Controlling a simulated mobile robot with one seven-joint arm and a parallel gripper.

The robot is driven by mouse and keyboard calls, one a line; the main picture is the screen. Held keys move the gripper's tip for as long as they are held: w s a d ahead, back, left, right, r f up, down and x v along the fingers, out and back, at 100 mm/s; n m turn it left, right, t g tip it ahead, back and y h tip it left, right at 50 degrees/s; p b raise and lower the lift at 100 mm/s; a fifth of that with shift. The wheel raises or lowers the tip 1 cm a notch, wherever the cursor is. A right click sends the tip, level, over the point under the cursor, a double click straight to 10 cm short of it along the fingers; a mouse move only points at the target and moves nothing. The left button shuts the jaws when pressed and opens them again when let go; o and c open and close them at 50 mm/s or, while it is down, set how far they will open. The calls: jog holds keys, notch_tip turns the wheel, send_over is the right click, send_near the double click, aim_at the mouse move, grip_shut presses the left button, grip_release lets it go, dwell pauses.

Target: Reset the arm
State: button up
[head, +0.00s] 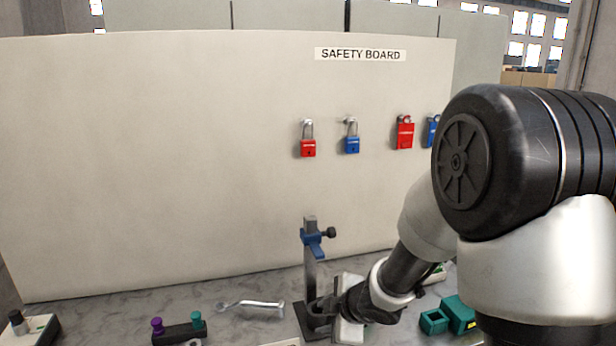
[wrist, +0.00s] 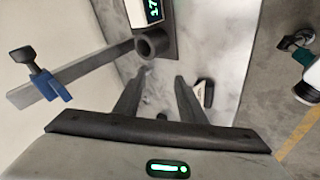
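My gripper (wrist: 163,76) is open in the wrist view, its two dark fingers apart with grey tabletop showing between them. I see nothing held. In the head view my arm comes in from the right and slopes down to the table beside an upright stand with a blue clamp (head: 316,238). My fingertips are hard to make out there. The blue clamp also shows at the left of the wrist view (wrist: 55,88). A dark round tube (wrist: 153,43) lies just beyond my fingertips, beside a device with a green-lit display (wrist: 154,10).
A pale safety board (head: 180,150) stands behind the table, with red (head: 308,148) and blue (head: 351,145) padlocks hanging. A wrench (head: 250,305), a block with purple and green knobs (head: 180,332) and a teal box (head: 458,313) lie on the table. Floor shows right in the wrist view.

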jog(key=s+d+r+m+t+h+p, duration=0.1)
jog(key=s+d+r+m+h+p, duration=0.15)
jog(key=d+r+m, duration=0.5)
jog(key=s+d+r+m+h+p, duration=0.1)
jog(key=s+d+r+m+h, duration=0.25)
jog(key=r, duration=0.75)
jog(key=s+r+m+g+p, duration=0.1)
jog(key=s+r+m, duration=0.2)
jog(key=s, duration=0.6)
jog(key=s+r+m+g+y+p, duration=0.1)
jog(key=s+r+m+p, duration=0.1)
jog(key=s, duration=0.6)
notch_tip(320, 180, up, 2)
jog(key=shift+s+r+m+y, duration=0.25)
jog(key=shift+s+m+y, duration=0.1)
jog(key=shift+m, duration=0.55)
jog(key=shift+a, duration=0.1)
